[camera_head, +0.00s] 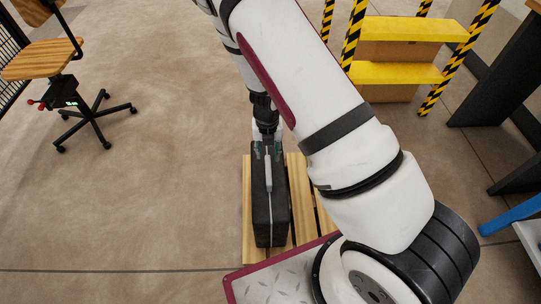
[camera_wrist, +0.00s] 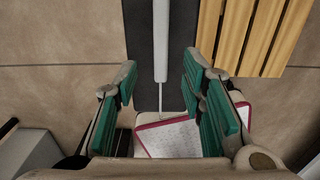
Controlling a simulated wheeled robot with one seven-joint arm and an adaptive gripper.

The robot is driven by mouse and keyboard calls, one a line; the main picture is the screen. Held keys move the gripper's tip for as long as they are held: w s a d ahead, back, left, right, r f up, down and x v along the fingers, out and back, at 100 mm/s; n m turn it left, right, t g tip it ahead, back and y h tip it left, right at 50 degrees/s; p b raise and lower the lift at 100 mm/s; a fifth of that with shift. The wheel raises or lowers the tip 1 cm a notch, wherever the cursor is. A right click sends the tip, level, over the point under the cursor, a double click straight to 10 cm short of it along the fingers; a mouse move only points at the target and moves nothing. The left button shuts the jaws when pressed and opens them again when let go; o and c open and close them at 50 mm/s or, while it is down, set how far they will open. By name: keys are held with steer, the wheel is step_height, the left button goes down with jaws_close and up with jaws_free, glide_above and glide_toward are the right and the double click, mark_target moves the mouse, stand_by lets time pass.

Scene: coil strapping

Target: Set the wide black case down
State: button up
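The wide black case (camera_head: 271,205) stands upright on its narrow side over a slatted wooden pallet (camera_head: 248,225), with a grey bar handle (camera_head: 268,172) along its top. Whether its underside rests fully on the slats is hidden. In the wrist view, the case (camera_wrist: 140,30) and its handle (camera_wrist: 160,40) run down between my fingers. My gripper (camera_head: 266,132) is at the far end of the case's top. In the wrist view, my gripper's green-padded fingers (camera_wrist: 160,85) are spread wide, one on each side of the handle, with space between them and it.
The pallet's slats (camera_wrist: 250,35) show to the right of the case. A wooden chair (camera_head: 85,100) stands at the left, and yellow steps (camera_head: 400,73) with striped posts stand at the back right. A dark bench (camera_head: 505,75) is at the right. The floor left of the pallet is clear.

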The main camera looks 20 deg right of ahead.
steer(key=s+a+r+n+y, duration=0.1)
steer(key=s+a+r+n, duration=0.15)
steer(key=r+n, duration=0.5)
steer(key=s+a+r+n+y, duration=0.25)
steer(key=r+n, duration=0.25)
steer(key=r, duration=0.6)
steer(key=s+a+r+n+y, duration=0.1)
steer(key=s+a+r+n, duration=0.15)
steer(key=r+n, duration=0.5)
steer(key=s+d+r+n+h, duration=0.1)
steer(key=s+d+r+n, duration=0.1)
steer(key=s+r+n, duration=0.2)
steer(key=s+d+r+n+h, duration=0.2)
steer(key=s+d+r+n, duration=0.1)
steer(key=s+n, duration=0.6)
steer(key=s+d+r+n+t+h, duration=0.1)
steer(key=s+d+r+n, duration=0.2)
steer(key=s+r+n, duration=0.3)
steer(key=s, duration=0.5)
steer(key=shift+h, duration=0.35)
step_height(320, 180, up, 18)
steer(key=t+p, duration=0.3)
steer(key=p, duration=1.3)
steer(key=shift+n, duration=0.3)
